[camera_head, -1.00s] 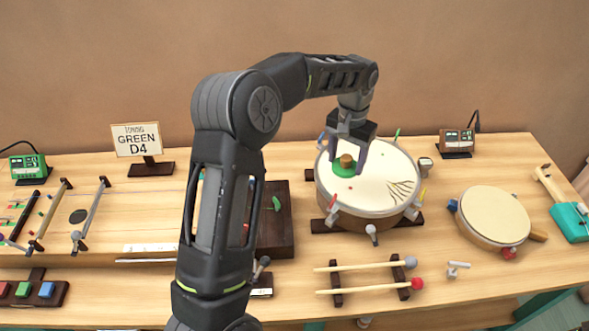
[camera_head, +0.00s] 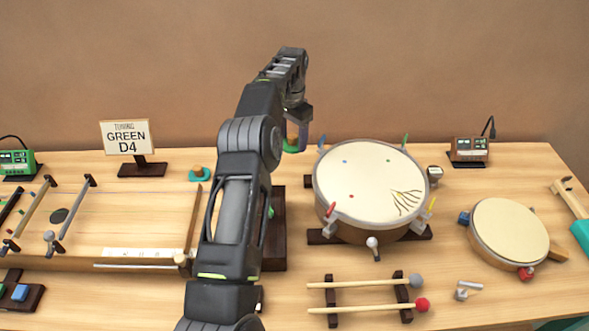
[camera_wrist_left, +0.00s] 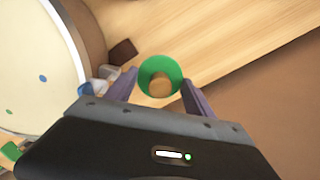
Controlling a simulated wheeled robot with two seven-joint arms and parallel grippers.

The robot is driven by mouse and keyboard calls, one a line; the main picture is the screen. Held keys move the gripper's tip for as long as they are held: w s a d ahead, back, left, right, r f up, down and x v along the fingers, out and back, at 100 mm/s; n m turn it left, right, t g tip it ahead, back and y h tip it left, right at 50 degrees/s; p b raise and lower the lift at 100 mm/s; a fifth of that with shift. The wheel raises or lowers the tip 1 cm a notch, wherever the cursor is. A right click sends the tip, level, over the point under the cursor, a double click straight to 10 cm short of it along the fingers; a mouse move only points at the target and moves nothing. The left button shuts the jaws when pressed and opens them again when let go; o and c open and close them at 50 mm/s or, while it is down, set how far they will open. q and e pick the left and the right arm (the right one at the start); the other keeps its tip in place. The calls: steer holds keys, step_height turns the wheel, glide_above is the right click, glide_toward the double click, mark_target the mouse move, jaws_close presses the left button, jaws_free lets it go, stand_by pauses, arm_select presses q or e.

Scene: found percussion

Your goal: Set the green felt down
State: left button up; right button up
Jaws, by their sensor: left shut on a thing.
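The green felt (camera_wrist_left: 150,66) is a round green disc with a wooden knob, held between the fingers of my left gripper (camera_wrist_left: 160,86) in the left wrist view. In the head view the left gripper (camera_head: 296,140) is shut on it, just left of the large drum (camera_head: 372,180), with a sliver of green (camera_head: 290,148) showing. The felt appears raised above the table's back strip; its exact height is hard to tell. The drumhead has small blue, green and red dots and a branching dark mark. My right gripper is not in view.
A teal disc with a wooden knob (camera_head: 199,173) sits near the "GREEN D4" sign (camera_head: 127,138). Two mallets (camera_head: 365,283) lie on a rack in front of the drum. A smaller drum (camera_head: 508,234) stands right. Bare table (camera_head: 335,262) shows before the large drum.

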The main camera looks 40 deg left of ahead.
mark_target(293, 170)
arm_select(q)
step_height(293, 170, down, 2)
steer(key=shift+w+f+b, duration=0.1)
steer(key=shift+f+b, duration=0.05)
steer(key=shift+b, duration=0.45)
steer(key=shift+f+p, duration=0.35)
steer(key=shift+f, duration=1.65)
step_height(293, 170, down, 4)
steer(key=shift+r+p, duration=0.2)
steer(key=shift+p, duration=0.25)
steer(key=shift+f, duration=0.1)
steer(key=shift+f, duration=0.1)
steer(key=o, duration=1.4)
steer(key=shift+c, duration=0.2)
